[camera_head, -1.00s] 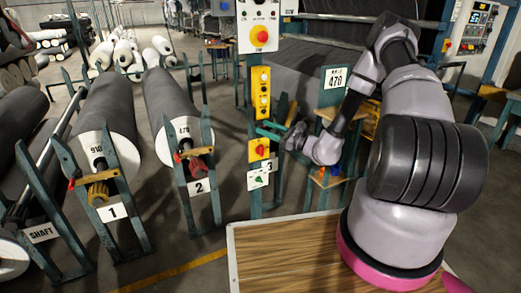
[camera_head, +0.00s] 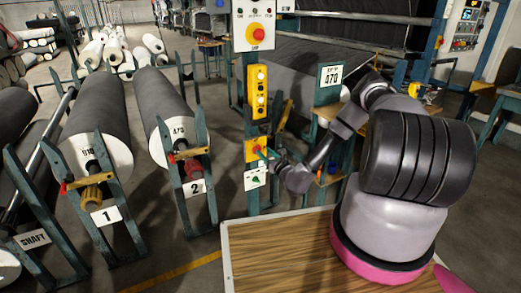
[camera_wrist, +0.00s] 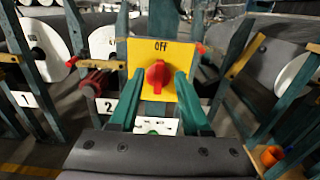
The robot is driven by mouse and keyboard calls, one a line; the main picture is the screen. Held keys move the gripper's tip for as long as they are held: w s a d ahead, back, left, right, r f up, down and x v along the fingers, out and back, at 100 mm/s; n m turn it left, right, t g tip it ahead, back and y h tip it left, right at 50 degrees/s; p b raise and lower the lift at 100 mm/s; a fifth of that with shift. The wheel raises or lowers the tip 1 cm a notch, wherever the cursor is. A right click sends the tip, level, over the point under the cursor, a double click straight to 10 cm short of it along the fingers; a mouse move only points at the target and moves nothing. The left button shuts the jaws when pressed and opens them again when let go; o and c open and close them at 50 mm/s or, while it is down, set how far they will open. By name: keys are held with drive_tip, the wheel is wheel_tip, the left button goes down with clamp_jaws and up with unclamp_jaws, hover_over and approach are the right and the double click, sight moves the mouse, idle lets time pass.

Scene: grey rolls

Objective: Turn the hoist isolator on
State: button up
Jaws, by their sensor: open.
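The hoist isolator is a yellow plate with a red rotary knob (camera_wrist: 158,76) in the wrist view, with "OFF" lettered above the knob. My gripper (camera_wrist: 159,82) is open, with one teal finger on each side of the knob. Whether the fingers touch the knob I cannot tell. In the head view my gripper (camera_head: 267,155) reaches the plate from the right.
Above on the same post are a yellow pendant box (camera_head: 259,92) with several buttons and a panel with a red knob (camera_head: 256,36). A white card (camera_head: 255,178) hangs below the isolator. Grey rolls on stands (camera_head: 95,130) are to the left. A wooden tabletop (camera_head: 275,250) is in front.

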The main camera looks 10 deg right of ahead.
drive_tip(key=shift+x, duration=2.15)
clamp_jaws()
